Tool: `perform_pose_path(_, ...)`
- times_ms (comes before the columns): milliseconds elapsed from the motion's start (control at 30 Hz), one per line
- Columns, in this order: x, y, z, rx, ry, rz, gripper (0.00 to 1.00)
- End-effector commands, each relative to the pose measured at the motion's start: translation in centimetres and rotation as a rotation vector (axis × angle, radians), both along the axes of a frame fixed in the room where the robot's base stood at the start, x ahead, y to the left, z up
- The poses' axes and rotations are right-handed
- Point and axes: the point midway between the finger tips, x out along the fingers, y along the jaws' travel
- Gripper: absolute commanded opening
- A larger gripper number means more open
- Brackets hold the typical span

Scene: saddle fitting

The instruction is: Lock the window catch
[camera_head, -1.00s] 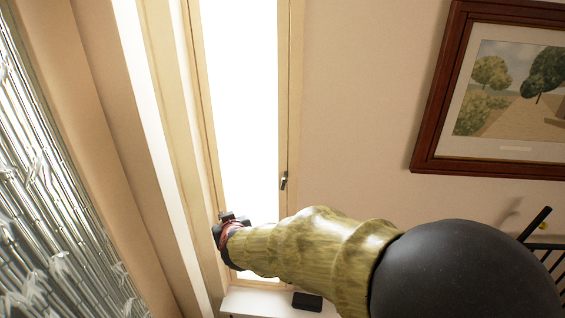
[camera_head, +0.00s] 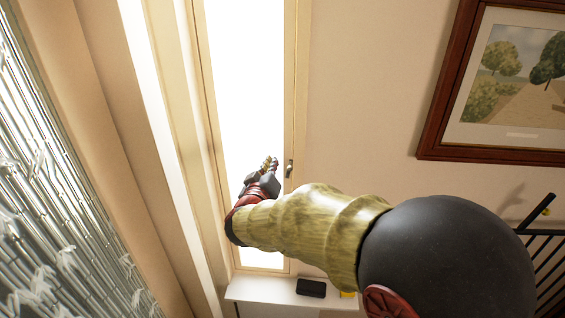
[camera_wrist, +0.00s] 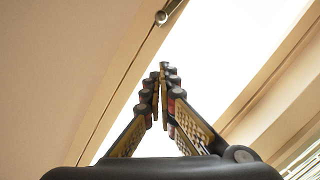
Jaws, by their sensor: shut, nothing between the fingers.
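The window catch (camera_head: 289,169) is a small metal handle on the right side of the narrow window's cream frame (camera_head: 293,100). In the wrist view the catch (camera_wrist: 163,17) shows at the top, ahead of the fingertips and a little to their left. My gripper (camera_head: 271,162) is in front of the bright pane, just left of the catch and apart from it in the picture. In the wrist view my gripper (camera_wrist: 164,72) has its fingertips together with nothing between them. How far the fingertips are from the catch in depth I cannot tell.
A white sill or ledge (camera_head: 255,290) below the window bears a dark flat object (camera_head: 311,288). A framed picture (camera_head: 436,120) hangs on the wall at right. A patterned curtain or panel (camera_head: 50,220) is at left. Black rails (camera_head: 545,245) stand at lower right.

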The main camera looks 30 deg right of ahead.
Motion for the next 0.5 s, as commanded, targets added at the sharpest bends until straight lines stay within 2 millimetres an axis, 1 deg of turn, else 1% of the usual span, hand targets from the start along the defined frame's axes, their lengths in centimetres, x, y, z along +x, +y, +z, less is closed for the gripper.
perform_pose_path(167, 1.2, -1.1, -0.3, 0.000, 0.001, -0.003, 0.00)
perform_pose_path(500, 6.2, -5.2, -1.2, 0.000, 0.001, -0.002, 0.00)
